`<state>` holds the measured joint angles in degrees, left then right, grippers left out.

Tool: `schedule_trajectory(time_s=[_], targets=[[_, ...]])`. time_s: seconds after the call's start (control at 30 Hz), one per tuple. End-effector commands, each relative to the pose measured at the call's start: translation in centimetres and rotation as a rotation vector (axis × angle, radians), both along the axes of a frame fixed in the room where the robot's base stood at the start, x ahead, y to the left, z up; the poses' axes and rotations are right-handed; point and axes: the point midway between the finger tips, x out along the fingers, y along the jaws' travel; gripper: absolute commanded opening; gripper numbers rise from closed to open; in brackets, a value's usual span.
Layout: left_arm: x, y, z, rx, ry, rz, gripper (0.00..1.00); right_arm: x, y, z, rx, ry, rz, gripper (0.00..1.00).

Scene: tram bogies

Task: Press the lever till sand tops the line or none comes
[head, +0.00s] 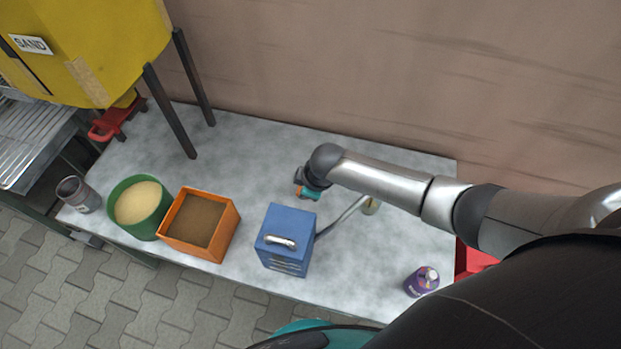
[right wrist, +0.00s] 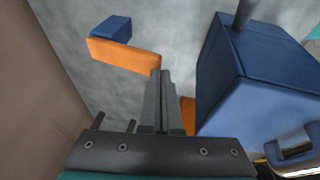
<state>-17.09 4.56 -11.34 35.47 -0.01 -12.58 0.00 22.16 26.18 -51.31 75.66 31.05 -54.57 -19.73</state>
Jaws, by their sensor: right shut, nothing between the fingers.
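A blue box (head: 286,240) with a silver handle stands on the table; it fills the right of the right wrist view (right wrist: 265,85). Beside it lies an orange bar (right wrist: 122,54) with a blue block (right wrist: 111,28) at its end, seemingly the lever. My right gripper (head: 306,188) is behind the box; its fingers (right wrist: 160,100) are shut and empty, and overlap the bar in the wrist view. I cannot tell whether they touch it. A grey tube runs from the box to a small pale vessel (head: 371,206), partly hidden by my arm. Its line and sand level are unreadable. My left gripper is not in view.
A yellow hopper (head: 95,35) marked SAND stands on dark legs at left, with a red fitting (head: 112,122) below. A green bucket of sand (head: 140,207), an orange bin (head: 201,225), a dark cup (head: 78,194) and a purple can (head: 421,281) stand on the table. A wall rises behind.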

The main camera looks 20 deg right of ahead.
Motion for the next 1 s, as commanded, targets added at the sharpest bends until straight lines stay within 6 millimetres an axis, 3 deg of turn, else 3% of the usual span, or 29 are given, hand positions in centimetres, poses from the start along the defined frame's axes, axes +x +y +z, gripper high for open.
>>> schedule_trajectory(time_s=[0.1, 0.5, 0.7, 1.0], targets=[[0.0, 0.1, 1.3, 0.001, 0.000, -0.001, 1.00, -0.9, -0.2, 2.1, 0.000, -0.001, 0.002, 0.00], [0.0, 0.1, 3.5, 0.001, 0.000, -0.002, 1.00, -3.5, -0.5, 7.7, 0.000, -0.003, 0.001, 0.00], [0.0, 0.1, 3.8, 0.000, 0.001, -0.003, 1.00, -4.1, -0.6, 8.9, 0.000, -0.002, 0.000, 0.00], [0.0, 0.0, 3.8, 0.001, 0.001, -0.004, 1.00, -4.2, -0.6, 9.1, 0.000, -0.002, 0.000, 0.00]])
